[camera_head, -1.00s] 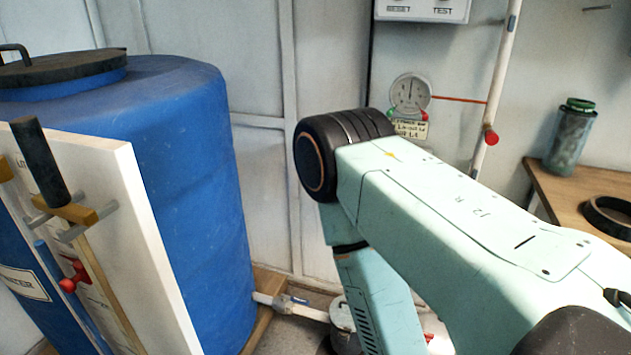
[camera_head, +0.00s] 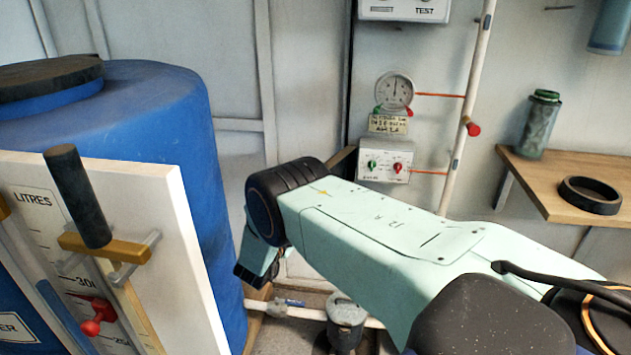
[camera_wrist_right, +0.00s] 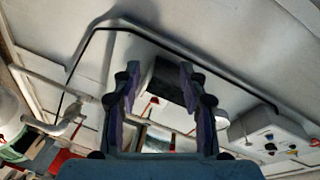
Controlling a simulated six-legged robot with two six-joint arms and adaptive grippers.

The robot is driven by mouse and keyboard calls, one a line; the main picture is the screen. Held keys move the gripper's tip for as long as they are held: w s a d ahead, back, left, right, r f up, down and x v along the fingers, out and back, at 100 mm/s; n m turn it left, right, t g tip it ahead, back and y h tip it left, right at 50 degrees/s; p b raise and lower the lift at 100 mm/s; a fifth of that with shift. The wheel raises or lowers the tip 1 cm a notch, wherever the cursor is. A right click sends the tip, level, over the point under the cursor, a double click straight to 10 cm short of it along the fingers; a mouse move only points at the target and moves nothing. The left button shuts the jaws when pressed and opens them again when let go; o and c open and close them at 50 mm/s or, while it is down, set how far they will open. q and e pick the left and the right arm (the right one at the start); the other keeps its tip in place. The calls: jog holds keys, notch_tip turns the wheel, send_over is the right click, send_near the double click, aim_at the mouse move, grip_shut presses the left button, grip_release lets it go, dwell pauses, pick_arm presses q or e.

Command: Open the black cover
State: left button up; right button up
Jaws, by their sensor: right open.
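A dark object (camera_wrist_right: 165,82), black on its face, shows beyond and between my fingers in the right wrist view; I cannot tell whether it is the black cover. A black round lid (camera_head: 45,78) sits flat on the blue tank at the upper left of the head view. My right gripper (camera_wrist_right: 157,75) is open, its two fingers apart with nothing between them. My left gripper is in no view.
A white gauge board (camera_head: 150,210) with a black handle stands before the blue tank (camera_head: 205,150). A dial (camera_head: 395,92) and a small control box (camera_head: 383,158) are on the wall. A wooden shelf (camera_head: 535,180) holds a green-capped bottle (camera_head: 540,125) and a black ring (camera_head: 590,195).

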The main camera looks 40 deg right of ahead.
jog(key=w+d+r+m+g+h+b, duration=0.1)
jog(key=d+r+m, duration=0.1)
jog(key=d, duration=0.1)
jog(key=d+r+m+g+h+b, duration=0.1)
jog(key=d+m, duration=0.2)
jog(key=w+d+r+m+g+b, duration=0.1)
jog(key=d+r+m, duration=0.1)
jog(key=d, duration=0.2)
jog(key=shift+w+d+r+h, duration=0.1)
jog(key=shift+w+r+h, duration=0.2)
jog(key=shift+w+h, duration=0.1)
jog(key=shift+d, duration=0.2)
jog(key=shift+d+r, duration=0.1)
jog(key=shift+r, duration=0.05)
jog(key=shift+c, duration=0.3)
grip_shut()
